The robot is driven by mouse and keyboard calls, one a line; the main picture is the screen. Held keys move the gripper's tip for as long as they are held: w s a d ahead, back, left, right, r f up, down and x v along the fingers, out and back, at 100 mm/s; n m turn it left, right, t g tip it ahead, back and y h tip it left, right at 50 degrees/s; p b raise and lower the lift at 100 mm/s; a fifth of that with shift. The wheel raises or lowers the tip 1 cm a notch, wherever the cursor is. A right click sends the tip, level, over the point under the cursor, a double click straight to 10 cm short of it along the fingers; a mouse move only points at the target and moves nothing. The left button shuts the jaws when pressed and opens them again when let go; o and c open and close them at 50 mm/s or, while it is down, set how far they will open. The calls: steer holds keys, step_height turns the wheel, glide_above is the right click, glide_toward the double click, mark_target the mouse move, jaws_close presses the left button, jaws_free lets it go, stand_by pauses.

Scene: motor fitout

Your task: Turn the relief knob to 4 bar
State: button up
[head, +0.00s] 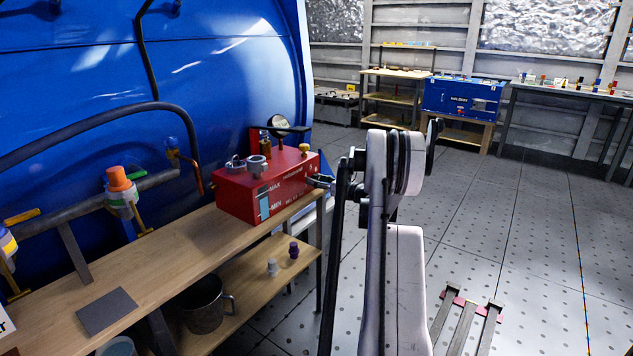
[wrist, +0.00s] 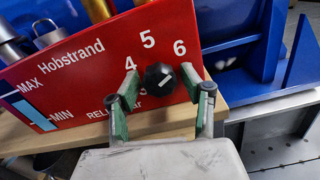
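The relief knob (wrist: 160,79) is a small black round knob on the front of the red Hobstrand unit (wrist: 70,75). Figures 4, 5 and 6 show around it, with a part-hidden figure below. A short white mark on the knob slants up to the right; its exact reading is hard to tell. My gripper (wrist: 160,77) has its green-padded fingers on either side of the knob, with visible gaps, so it is open around it. In the head view, my gripper (head: 321,182) is at the right end of the red unit (head: 240,196); the knob is hidden there.
The red unit stands on a wooden bench (head: 165,262) beside a large blue tank (head: 70,70). A gauge (head: 279,122) is behind the unit.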

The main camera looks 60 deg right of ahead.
steer(key=c, duration=0.9)
steer(key=shift+c, duration=0.2)
steer(key=shift+n, duration=0.5)
steer(key=n, duration=0.4)
steer(key=shift+d+n, duration=0.1)
steer(key=shift+n, duration=0.3)
steer(key=n, duration=0.5)
steer(key=shift+b, duration=0.3)
steer(key=n, duration=0.6)
steer(key=shift+d+r+n, duration=0.1)
steer(key=shift+n, duration=0.3)
steer(key=n, duration=0.6)
steer(key=shift+r, duration=0.1)
steer(key=shift+n, duration=0.3)
